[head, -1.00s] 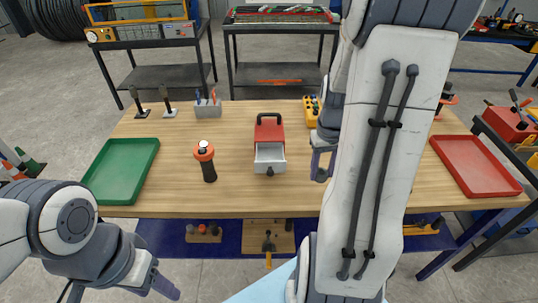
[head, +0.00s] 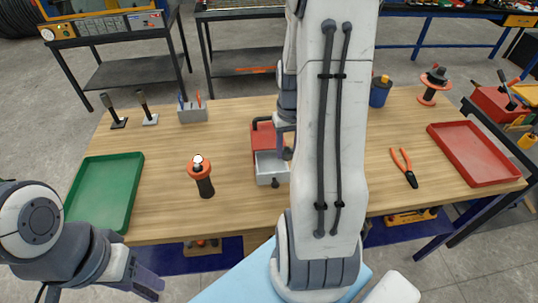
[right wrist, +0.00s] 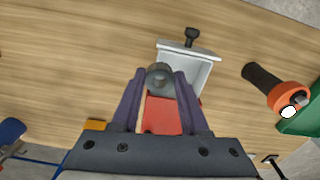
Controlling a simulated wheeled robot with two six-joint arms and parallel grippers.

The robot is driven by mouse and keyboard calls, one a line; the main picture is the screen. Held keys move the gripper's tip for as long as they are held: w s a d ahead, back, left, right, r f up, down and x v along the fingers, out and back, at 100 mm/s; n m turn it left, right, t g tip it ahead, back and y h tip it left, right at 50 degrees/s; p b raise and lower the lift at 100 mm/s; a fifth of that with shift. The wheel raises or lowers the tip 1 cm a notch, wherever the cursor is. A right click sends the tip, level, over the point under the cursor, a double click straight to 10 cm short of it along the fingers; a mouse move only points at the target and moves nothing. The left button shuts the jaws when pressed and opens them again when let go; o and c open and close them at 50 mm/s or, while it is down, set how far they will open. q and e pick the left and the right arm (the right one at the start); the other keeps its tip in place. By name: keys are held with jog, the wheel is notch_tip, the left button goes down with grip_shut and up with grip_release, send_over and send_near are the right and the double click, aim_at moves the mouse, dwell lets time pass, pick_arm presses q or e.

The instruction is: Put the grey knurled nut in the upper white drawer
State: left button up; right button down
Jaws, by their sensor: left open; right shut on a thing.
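The grey knurled nut (right wrist: 160,76) is between the fingertips of my right gripper (right wrist: 163,80), which is shut on it. In the right wrist view the nut is over the near side of the pulled-out white drawer (right wrist: 201,72), apparently above it. The drawer juts from the red cabinet (right wrist: 163,116) and has a dark knob. In the head view the drawer (head: 267,169) and cabinet (head: 261,138) are partly behind my right arm, and the nut is hidden. I cannot tell the drawer's level. My left gripper (head: 148,281) is open and empty off the table's front left.
An orange and black flashlight (head: 201,176) stands left of the cabinet. A green tray (head: 104,193) is at left, a red tray (head: 474,152) at right. Orange pliers (head: 404,167) and a blue can (head: 380,92) are right of my arm. Bare wood surrounds the cabinet.

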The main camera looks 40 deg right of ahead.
jog(key=p, duration=0.1)
send_over(271, 166)
notch_tip(271, 166, down, 3)
jog(key=shift+f, duration=0.1)
notch_tip(271, 166, down, 4)
jog(key=shift+r+p, duration=0.15)
jog(key=shift+p, duration=0.45)
jog(key=shift+f, duration=0.2)
jog(key=shift+f, duration=0.1)
jog(key=shift+f, duration=0.1)
jog(key=shift+c, duration=2.1)
grip_release()
